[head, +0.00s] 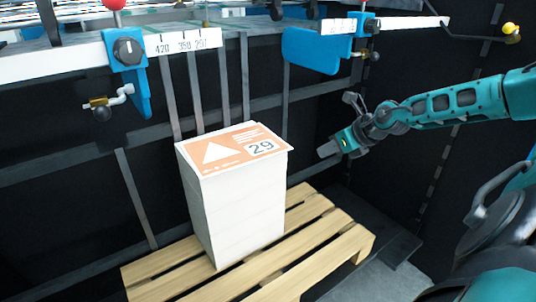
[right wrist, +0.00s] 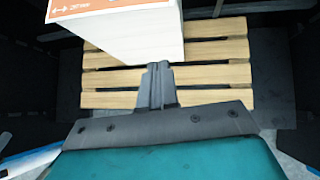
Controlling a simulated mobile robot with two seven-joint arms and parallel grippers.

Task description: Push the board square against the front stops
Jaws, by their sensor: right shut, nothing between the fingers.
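A tall white stack (head: 240,205) stands on a wooden pallet (head: 345,248). Its top sheet (head: 225,148) is orange and white with a triangle and the number 29. The stack also shows at the top of the right wrist view (right wrist: 135,38). No separate board can be told apart from this stack. My right gripper (head: 330,150) is to the right of the stack's top, apart from it in the head view. Its fingers (right wrist: 158,84) are shut and empty. I cannot tell which parts are the front stops. My left gripper is not in view.
Above the stack runs a white rail with a number scale (head: 183,41). A blue bracket with a black knob (head: 127,50) and a blue plate (head: 310,50) are fixed along it. Dark upright bars (head: 194,95) stand behind the stack. Pallet slats (right wrist: 215,75) lie bare beneath the fingers.

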